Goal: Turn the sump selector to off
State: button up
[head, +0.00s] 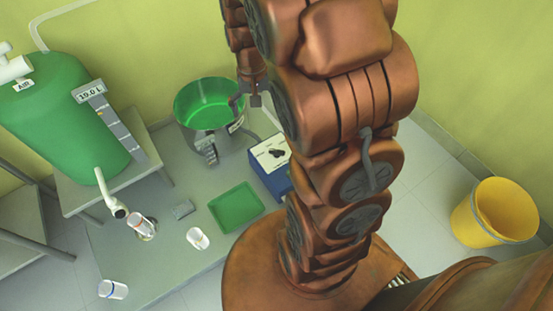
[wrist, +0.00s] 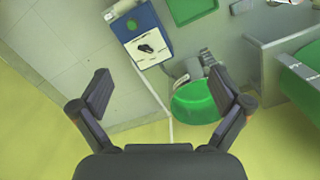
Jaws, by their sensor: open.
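The sump selector is a dark knob (head: 277,153) on the pale top panel of a blue box (head: 268,182), partly hidden behind my arm in the head view. In the wrist view the knob (wrist: 147,48) sits slantwise on the panel of the blue box (wrist: 160,17), ahead of my fingers and a little left of centre. The panel markings are too small to read. My gripper (wrist: 162,92) is open and empty, its fingers wide apart and clear of the knob. In the head view my gripper (head: 249,98) hangs beside the green-filled pot, up and left of the box.
A metal pot (head: 207,137) with green contents stands left of the box. A green tray (head: 236,207) lies in front. A green tank (head: 65,115) stands at left, with small white containers (head: 198,239) on the bench. A yellow bucket (head: 478,220) is at right.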

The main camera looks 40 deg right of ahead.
jog(key=w+d+f+m+b, duration=0.1)
jog(key=w+d+f+b, duration=0.25)
jog(key=f, duration=0.55)
jog(key=w+d+f+m+b, duration=0.1)
jog(key=w+d+f+b, duration=0.15)
jog(key=f+b, duration=0.45)
jog(key=m+b, duration=0.2)
jog(key=b, duration=0.5)
send_over(277, 151)
jog(key=shift+t, duration=0.4)
notch_tip(277, 151, down, 21)
jog(key=shift+f+b, duration=1.25)
jog(key=shift+f, duration=2.7)
jog(key=c, duration=1.2)
jog(key=shift+o, duration=0.2)
